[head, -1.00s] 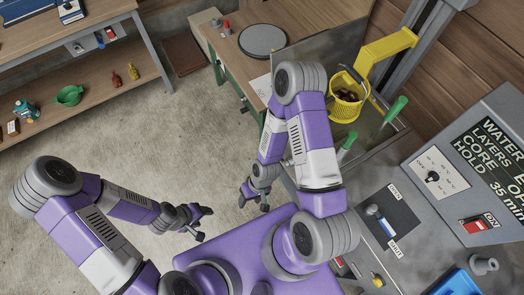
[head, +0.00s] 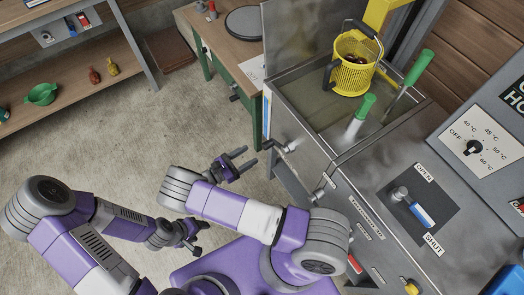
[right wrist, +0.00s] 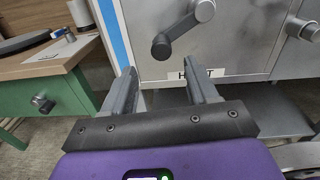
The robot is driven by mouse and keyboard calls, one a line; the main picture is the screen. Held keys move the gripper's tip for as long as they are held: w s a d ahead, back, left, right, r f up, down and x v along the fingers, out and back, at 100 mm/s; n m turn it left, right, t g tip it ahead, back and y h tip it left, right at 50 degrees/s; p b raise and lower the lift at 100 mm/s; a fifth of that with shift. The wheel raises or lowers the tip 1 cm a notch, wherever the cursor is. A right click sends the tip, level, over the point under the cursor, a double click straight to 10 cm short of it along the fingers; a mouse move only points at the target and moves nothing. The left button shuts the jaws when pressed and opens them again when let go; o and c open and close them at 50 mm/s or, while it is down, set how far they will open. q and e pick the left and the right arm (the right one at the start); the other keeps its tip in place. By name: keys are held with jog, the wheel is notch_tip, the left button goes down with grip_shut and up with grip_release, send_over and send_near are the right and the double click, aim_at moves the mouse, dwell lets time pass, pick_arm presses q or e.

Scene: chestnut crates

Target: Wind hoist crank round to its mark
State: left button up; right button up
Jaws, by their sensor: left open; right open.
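The hoist crank (head: 287,148) is a grey metal arm with a knob on the front wall of the steel tank (head: 300,135). In the right wrist view the crank (right wrist: 180,29) slants down and left from its hub, above a white label (right wrist: 174,76) partly covered by a finger. I cannot make out its mark. My right gripper (head: 248,160) is open and empty, just left of the crank and apart from it. In the right wrist view the open jaws (right wrist: 161,82) point at the wall below the crank knob. My left gripper (head: 193,243) is open and empty, low over the floor.
A yellow basket (head: 354,75) hangs over the tank, near two green-handled tools (head: 361,110). A green workbench (right wrist: 50,90) with a drawer knob stands left of the tank. Another knob (right wrist: 307,31) sits right of the crank. The floor left of the right gripper is clear.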

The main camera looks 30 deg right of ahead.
jog(key=d, duration=0.7)
jog(key=shift+w+b, duration=0.3)
jog(key=shift+b, duration=0.1)
jog(key=shift+c, duration=0.4)
grip_shut()
